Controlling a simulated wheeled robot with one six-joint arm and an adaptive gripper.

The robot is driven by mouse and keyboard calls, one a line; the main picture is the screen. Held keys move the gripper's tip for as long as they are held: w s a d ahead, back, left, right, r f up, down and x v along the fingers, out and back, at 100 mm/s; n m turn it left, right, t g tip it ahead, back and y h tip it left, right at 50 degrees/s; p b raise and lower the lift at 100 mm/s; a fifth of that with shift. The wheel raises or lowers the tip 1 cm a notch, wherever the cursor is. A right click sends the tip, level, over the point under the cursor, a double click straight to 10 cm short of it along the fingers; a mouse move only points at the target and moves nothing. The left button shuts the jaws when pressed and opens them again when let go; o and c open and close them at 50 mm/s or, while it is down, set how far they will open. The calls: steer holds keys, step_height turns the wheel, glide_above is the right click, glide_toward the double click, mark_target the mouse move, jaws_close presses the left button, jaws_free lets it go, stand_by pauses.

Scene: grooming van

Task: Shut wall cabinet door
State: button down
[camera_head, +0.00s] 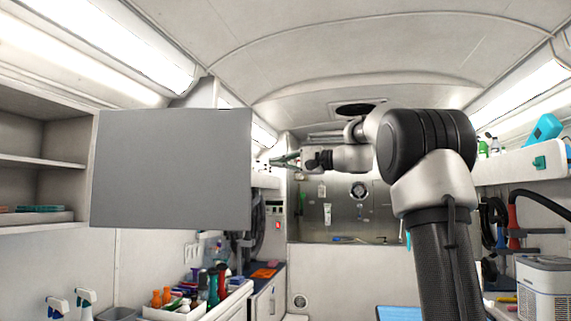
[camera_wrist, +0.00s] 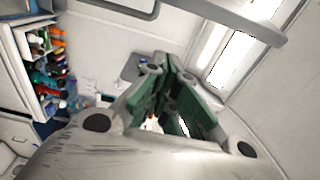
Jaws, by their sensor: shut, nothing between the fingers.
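The wall cabinet door (camera_head: 170,170) is a plain grey panel standing open in the head view. Its left edge is near the wall cabinet (camera_head: 42,160), whose open shelves show at the far left. My gripper (camera_head: 274,162) is just right of the door's right edge in the picture, with a small gap between them; the depth between them is hard to judge. Its green fingers (camera_wrist: 163,92) are shut and empty in the wrist view.
Bottles and a white bin (camera_head: 190,300) stand on the counter below the door, and they also show left in the wrist view (camera_wrist: 48,75). A grey bar (camera_wrist: 225,18) crosses the top of the wrist view. Spray bottles (camera_head: 86,303) stand lower left. A right shelf (camera_head: 525,166) holds bottles.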

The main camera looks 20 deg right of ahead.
steer(key=a, duration=0.6)
steer(key=shift+w, duration=0.15)
steer(key=shift+a+f, duration=0.1)
steer(key=shift+a, duration=0.1)
